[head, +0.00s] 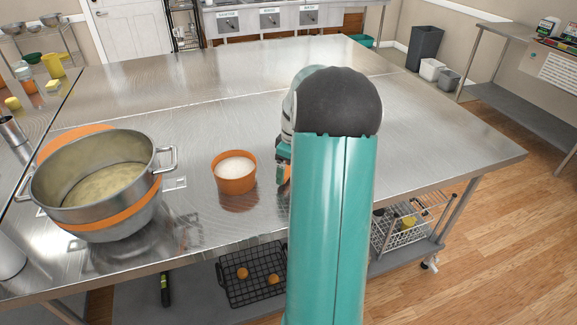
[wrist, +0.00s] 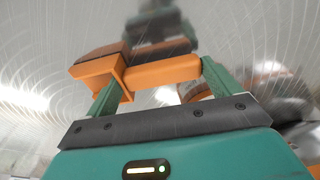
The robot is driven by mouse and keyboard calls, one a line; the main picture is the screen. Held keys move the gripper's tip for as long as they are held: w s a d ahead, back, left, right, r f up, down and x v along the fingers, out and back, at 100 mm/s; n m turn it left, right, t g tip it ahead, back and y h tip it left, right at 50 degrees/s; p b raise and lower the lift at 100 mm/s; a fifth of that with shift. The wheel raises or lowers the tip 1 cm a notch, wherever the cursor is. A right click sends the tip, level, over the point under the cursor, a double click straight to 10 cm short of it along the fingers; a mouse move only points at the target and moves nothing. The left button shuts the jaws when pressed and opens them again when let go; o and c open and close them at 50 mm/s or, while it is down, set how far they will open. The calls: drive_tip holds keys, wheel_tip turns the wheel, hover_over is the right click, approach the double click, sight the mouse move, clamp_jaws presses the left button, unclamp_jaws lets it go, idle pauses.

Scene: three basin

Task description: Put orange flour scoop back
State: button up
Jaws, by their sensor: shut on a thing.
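The orange flour scoop (wrist: 150,74) is held across my gripper (wrist: 162,80) in the wrist view. Both green fingers press on its orange handle, and its squarer end points to the upper left. In the head view only a sliver of orange (head: 287,175) shows beside my arm, which hides most of the gripper and scoop. An orange tub of white flour (head: 235,175) stands upright on the steel table (head: 310,75), just left of my gripper and apart from it in the picture.
A black wire basket (head: 250,275) and a metal basket (head: 400,230) are on the lower shelf. The table's far part is clear.

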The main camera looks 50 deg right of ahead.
drive_tip(key=o, duration=1)
drive_tip(key=shift+f, duration=0.1)
wheel_tip(320, 180, up, 12)
drive_tip(key=s, duration=0.1)
drive_tip(key=shift+s+d, duration=0.15)
drive_tip(key=shift+d, duration=0.15)
drive_tip(key=a+r+m+t+h, duration=0.1)
drive_tip(key=a+r, duration=0.3)
drive_tip(key=a, duration=0.8)
drive_tip(key=a+r+t+h, duration=0.1)
drive_tip(key=a+r, duration=0.2)
drive_tip(key=a, duration=1)
drive_tip(key=s+a+f+m+t, duration=0.1)
drive_tip(key=s+a, duration=0.4)
drive_tip(key=a, duration=0.3)
drive_tip(key=s+a+f+t+y, duration=0.1)
drive_tip(key=s+a, duration=0.4)
drive_tip(key=a, duration=0.3)
drive_tip(key=shift+s+f+m, duration=0.35)
drive_tip(key=shift+s+m, duration=0.05)
